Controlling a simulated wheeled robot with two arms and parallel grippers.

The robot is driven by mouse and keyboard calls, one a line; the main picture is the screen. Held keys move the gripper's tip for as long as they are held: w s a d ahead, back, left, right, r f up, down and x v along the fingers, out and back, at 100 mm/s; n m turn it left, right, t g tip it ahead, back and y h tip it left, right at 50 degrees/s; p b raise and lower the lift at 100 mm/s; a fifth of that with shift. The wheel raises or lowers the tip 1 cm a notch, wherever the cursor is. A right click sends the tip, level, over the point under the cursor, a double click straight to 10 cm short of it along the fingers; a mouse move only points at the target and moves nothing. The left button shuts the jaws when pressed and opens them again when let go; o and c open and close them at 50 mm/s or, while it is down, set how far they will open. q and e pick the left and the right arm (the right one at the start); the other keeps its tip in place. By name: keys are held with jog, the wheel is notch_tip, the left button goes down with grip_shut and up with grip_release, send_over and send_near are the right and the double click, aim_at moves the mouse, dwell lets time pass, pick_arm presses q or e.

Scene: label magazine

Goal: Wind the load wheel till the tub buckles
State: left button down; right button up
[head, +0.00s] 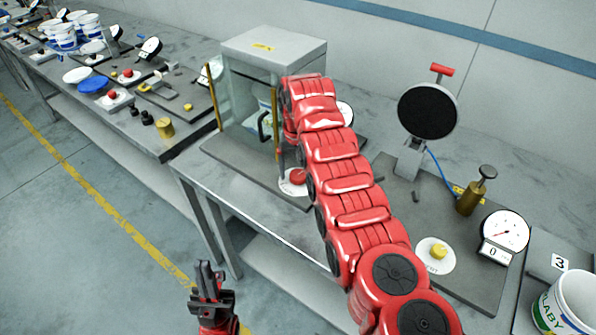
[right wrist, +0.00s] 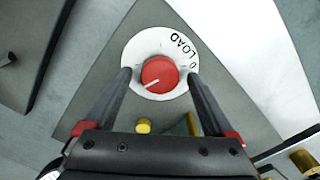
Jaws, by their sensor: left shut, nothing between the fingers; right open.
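The load wheel is a red knob (right wrist: 158,74) on a white dial marked LOAD (right wrist: 180,44); its white mark points to the lower left in the right wrist view. It also shows in the head view (head: 298,176), at the cabinet's front. My right gripper (right wrist: 160,76) is open, with one finger on each side of the knob; contact cannot be told. In the head view my right arm hides that gripper. The grey cabinet (head: 272,45) has a clear door with a black handle. A pale shape inside may be the tub, mostly hidden. My left gripper (head: 208,276) is shut and empty, low in front of the bench.
A dial gauge (head: 346,113) beside the cabinet is mostly behind my arm. Floor before the bench is clear.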

aim_at(298, 174)
notch_tip(298, 174, up, 6)
jog(key=shift+f+b, duration=0.2)
jog(key=shift+b, duration=0.5)
notch_tip(298, 174, up, 12)
jog(key=p, duration=1.1)
jog(key=shift+f+p, duration=0.2)
jog(key=shift+p, duration=0.1)
jog(key=shift+f, duration=0.1)
